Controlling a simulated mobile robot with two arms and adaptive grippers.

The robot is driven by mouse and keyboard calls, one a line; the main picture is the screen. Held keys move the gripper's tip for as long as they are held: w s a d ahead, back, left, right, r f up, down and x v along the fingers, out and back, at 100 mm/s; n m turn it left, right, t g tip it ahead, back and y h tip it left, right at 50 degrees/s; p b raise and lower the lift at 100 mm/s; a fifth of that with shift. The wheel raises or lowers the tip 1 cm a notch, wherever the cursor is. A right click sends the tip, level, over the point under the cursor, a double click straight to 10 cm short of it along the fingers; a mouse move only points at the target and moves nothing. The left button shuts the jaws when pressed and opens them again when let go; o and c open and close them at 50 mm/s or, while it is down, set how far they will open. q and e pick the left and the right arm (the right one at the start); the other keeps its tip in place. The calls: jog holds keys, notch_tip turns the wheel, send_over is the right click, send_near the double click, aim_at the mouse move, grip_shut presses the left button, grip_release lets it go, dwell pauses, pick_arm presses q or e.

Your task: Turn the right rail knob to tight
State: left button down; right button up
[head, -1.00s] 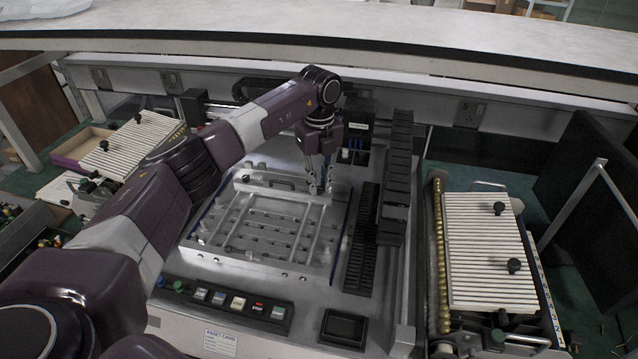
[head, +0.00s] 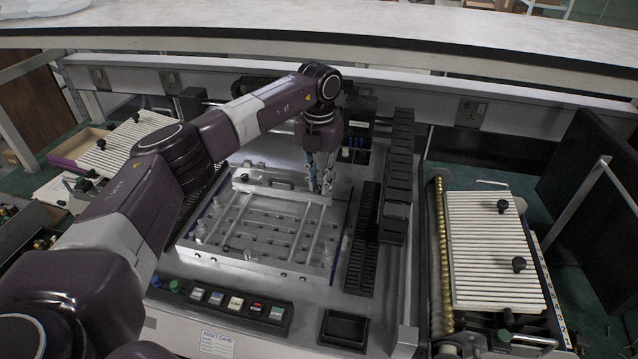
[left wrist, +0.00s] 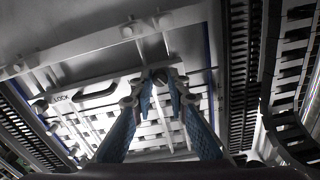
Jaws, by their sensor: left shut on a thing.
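The metal fixture plate (head: 262,261) with rails, pegs and slots lies on the machine bed in the middle of the head view. My left gripper (head: 321,189) points down at the right end of its back bar. It is shut on the right rail knob, mostly hidden by the fingers in the head view. In the left wrist view the two blue-padded fingers (left wrist: 163,78) close from both sides around the small dark knob (left wrist: 160,77). How far the knob is turned cannot be told. My right gripper is not seen.
A black cable chain (head: 397,185) stands close right of the plate. A button panel (head: 235,303) and a small dark screen (head: 344,328) lie in front. A ribbed white panel with black knobs (head: 490,250) stands at right. A white shelf (head: 400,30) spans the back.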

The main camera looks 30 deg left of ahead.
aim_at(319, 187)
pick_arm(q)
jog(key=m, duration=0.6)
jog(key=shift+m+b, duration=0.3)
jog(key=shift+b, duration=0.05)
jog(key=m, duration=0.6)
jog(key=shift+r, duration=0.15)
jog(key=c, duration=1.9)
grip_release()
notch_tip(319, 187, up, 12)
jog(key=shift+f, duration=0.1)
